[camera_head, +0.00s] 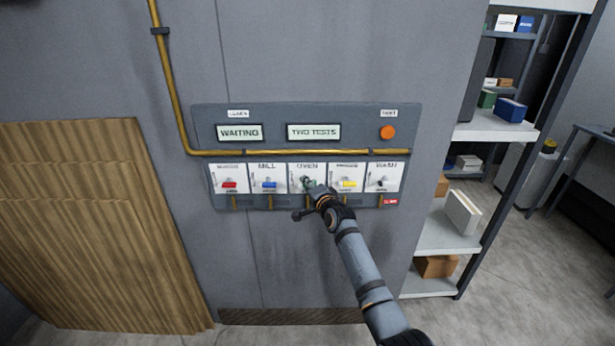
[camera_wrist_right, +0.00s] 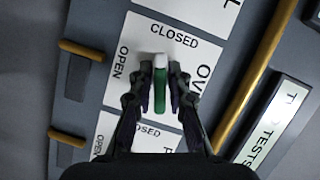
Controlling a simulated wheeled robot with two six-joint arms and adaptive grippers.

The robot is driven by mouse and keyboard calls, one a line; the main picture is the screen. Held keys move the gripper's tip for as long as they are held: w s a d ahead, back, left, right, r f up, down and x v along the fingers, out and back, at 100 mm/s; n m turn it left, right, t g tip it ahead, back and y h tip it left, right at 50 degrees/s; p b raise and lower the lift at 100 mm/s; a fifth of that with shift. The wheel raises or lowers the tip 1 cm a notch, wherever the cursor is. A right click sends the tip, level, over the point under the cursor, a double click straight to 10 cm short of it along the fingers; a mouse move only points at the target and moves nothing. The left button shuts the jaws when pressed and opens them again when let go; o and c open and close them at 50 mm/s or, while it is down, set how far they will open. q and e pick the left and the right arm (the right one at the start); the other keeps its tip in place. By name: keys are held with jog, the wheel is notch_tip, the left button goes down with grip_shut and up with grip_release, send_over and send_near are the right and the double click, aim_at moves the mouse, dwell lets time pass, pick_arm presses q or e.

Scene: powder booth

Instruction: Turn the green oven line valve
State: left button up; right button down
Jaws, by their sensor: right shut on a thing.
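The green oven valve handle (camera_wrist_right: 160,90) shows in the wrist view between the fingers of my right gripper (camera_wrist_right: 158,98), which is shut on it. The handle has a white end pointing toward the CLOSED mark on the white oven plate (camera_wrist_right: 195,50); OPEN is printed on the plate's left side. In the head view my right gripper (camera_head: 312,190) is at the oven plate (camera_head: 297,168), the middle of the row, and hides much of the green handle (camera_head: 307,182). My left gripper is not in view.
Red (camera_head: 229,184), blue (camera_head: 269,184), yellow (camera_head: 348,184) and black (camera_head: 381,183) valve handles sit on neighbouring plates. Above are a yellow pipe (camera_head: 270,153), displays reading WAITING (camera_head: 240,132) and TWO TESTS (camera_head: 313,132), and an orange button (camera_head: 387,132). Shelves (camera_head: 490,125) stand to the right.

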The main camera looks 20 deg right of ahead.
jog(key=n+p, duration=0.1)
jog(key=p, duration=0.1)
jog(key=n+g+p, duration=0.1)
jog(key=n+p, duration=0.1)
jog(key=shift+r+h+p, duration=0.3)
jog(key=shift+h, duration=0.1)
jog(key=shift+f+n+g+h+p, duration=0.2)
jog(key=shift+n+g+h+p, duration=0.3)
jog(key=shift+n+p, duration=0.5)
jog(key=shift+f+n+g+h, duration=0.25)
jog(key=shift+n+h, duration=0.25)
jog(key=shift+n, duration=0.4)
jog(key=n+g+h+b, duration=0.1)
jog(key=n+h+b, duration=0.1)
jog(key=n, duration=0.1)
jog(key=shift+n, duration=0.3)
jog(key=c, duration=1.4)
grip_release()
jog(key=shift+r, duration=0.1)
jog(key=shift+s+a, duration=0.1)
jog(key=v, duration=0.7)
